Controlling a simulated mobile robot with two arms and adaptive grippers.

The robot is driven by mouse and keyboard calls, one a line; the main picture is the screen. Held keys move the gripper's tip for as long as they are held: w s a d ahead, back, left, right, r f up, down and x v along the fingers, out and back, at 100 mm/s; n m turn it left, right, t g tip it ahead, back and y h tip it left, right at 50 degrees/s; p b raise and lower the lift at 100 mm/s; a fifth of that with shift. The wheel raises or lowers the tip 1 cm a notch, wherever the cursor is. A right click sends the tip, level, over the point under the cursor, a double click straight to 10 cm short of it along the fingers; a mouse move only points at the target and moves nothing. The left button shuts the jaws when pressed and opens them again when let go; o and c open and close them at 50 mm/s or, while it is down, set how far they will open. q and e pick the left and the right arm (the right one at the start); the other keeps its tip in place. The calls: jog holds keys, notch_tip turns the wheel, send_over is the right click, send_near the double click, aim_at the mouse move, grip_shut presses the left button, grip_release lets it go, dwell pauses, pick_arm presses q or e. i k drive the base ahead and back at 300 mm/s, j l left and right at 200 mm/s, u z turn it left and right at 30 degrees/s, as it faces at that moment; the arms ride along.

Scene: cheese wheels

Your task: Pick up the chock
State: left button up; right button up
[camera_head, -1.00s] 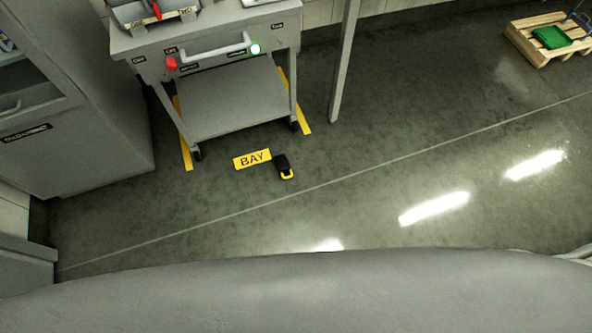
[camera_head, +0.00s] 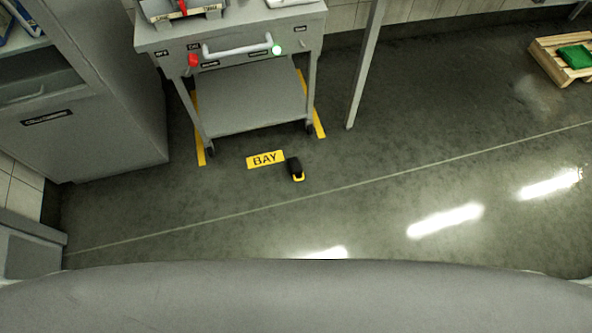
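The chock (camera_head: 295,168) is a small black block with a yellow loop at its near end. It lies on the floor in the head view, just right of the yellow BAY label (camera_head: 265,159) and in front of the cart's right front caster. Neither of my grippers is in view. A broad grey surface, probably part of my own body, fills the bottom of the view.
A grey wheeled cart (camera_head: 245,105) with a front handle stands between yellow floor strips. A grey cabinet (camera_head: 100,120) is at left. A post (camera_head: 366,65) stands right of the cart. A pallet (camera_head: 545,62) holds a green item. The floor around the chock is clear.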

aim_at(297, 170)
jog(key=i+j, duration=0.4)
jog(key=i, duration=0.15)
jog(key=i+j+z, duration=0.1)
jog(key=i+j, duration=0.35)
jog(key=i+z, duration=0.2)
jog(key=z, duration=0.95)
jog(key=k+j, duration=0.05)
